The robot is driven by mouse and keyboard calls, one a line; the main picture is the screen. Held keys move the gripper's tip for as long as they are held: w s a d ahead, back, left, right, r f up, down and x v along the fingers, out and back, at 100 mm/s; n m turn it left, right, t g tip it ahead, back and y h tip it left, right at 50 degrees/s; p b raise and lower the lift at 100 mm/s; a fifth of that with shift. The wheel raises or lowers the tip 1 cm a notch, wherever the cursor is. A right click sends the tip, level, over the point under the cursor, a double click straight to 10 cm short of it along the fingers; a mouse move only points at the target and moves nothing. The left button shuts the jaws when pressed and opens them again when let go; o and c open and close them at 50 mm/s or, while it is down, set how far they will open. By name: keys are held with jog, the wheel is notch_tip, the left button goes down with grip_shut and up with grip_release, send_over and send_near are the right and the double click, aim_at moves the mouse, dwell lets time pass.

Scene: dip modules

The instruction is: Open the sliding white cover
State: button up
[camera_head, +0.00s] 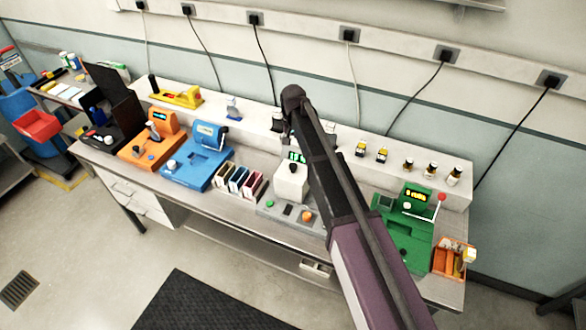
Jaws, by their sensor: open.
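A grey bench machine (270,209) stands in the middle of the bench. A white block-like housing (291,184) with a lit green display rises from it; this looks like the white cover, but I cannot tell how far it is slid. A green button and an orange knob sit on the machine's front. My arm (345,215) reaches up from the lower right and passes just right of the white housing, hiding its right side. The arm's dark rounded upper end shows above the back shelf. I cannot make out my gripper's fingers in this view.
Blue (198,160) and orange (148,148) machines stand left, with coloured slots (240,181) beside the grey machine. A green machine (405,235) and an orange bin (449,262) stand right. Small bottles (430,169) line the white back shelf.

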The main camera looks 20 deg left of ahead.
aim_at(293, 166)
jog(key=shift+f+b, duration=4.85)
jog(key=shift+f, duration=0.3)
grip_shut()
